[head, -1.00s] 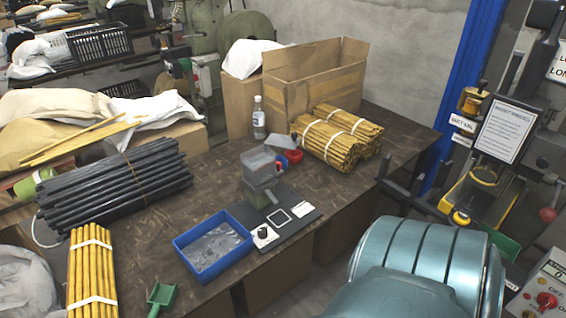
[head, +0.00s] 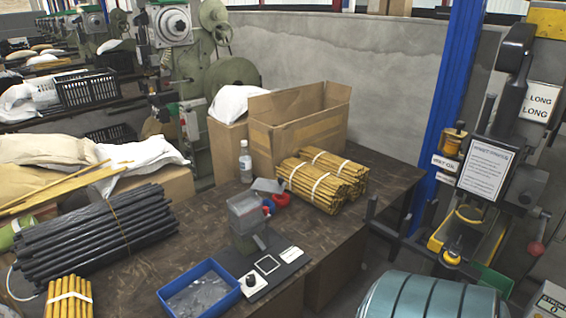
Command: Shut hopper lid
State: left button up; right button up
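A small hopper (head: 246,211) with grey, see-through walls sits on top of a grey feeder stand on the dark table (head: 130,275). Its grey lid (head: 268,186) appears tipped back behind it, tilted away from the opening, so the hopper looks open. The feeder's dark base carries a white-framed square and a black knob. Neither of my grippers is in view.
A blue tray (head: 200,292) of small metal parts stands in front of the hopper. Red and blue rings (head: 281,199), a bottle (head: 245,163), bundled yellow sticks (head: 322,182), black rods (head: 95,235) and a carton (head: 300,130) surround it. A teal ribbed thing (head: 430,298) is at the lower right.

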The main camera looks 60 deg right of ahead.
aim_at(264, 185)
jog(key=z, duration=1.65)
